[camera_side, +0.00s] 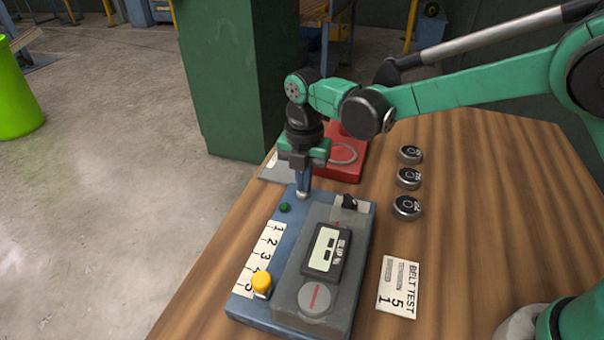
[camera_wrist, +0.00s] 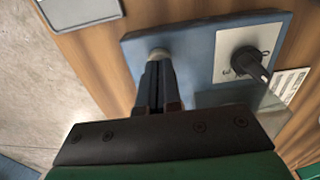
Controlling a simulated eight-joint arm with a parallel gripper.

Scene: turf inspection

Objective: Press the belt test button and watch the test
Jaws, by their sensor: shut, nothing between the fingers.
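The blue test panel (camera_side: 238,306) lies on the wooden table. It carries a grey unit with a display (camera_side: 326,249), a round dial with a red line (camera_side: 314,298), a black rotary knob (camera_side: 349,203), a small green dome (camera_side: 285,207), a yellow knob (camera_side: 262,281) and a strip numbered 1 to 5 (camera_side: 262,250). My gripper (camera_side: 303,190) is shut and empty, pointing down at the panel's far end. In the wrist view its fingertips (camera_wrist: 158,70) are at a pale round button (camera_wrist: 158,53); I cannot tell whether they touch. The black knob (camera_wrist: 247,63) shows there on a white plate.
A card reading BELT TEST, 5, 1 (camera_side: 398,286) lies right of the panel. Black round weights (camera_side: 408,178) stand in a row on the right. A red device (camera_side: 343,160) and a grey plate (camera_side: 274,170) lie behind. A green pillar (camera_side: 225,80) stands beyond the table.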

